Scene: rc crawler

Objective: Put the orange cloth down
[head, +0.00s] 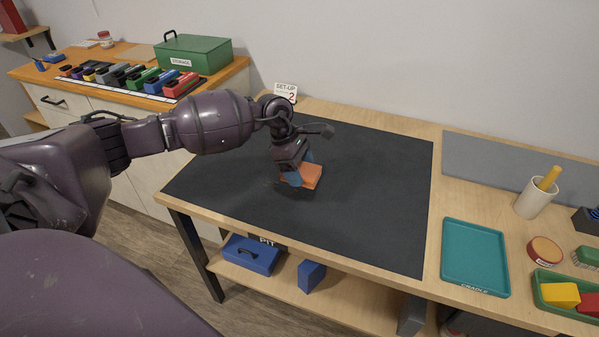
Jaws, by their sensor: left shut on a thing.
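The orange cloth (313,173) is a small folded piece at the left-middle of the black mat (380,210). My left gripper (298,178) comes in from the left and is shut on the cloth, with its bluish fingers over the cloth's left part. The cloth is at or just above the mat; I cannot tell if it touches. My right gripper is not in view.
A teal tray (447,255), a white cup (535,198) and a green tray (540,299) with blocks stand at the right. A set-up sign (286,91) stands at the back edge. The mat around the cloth is clear.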

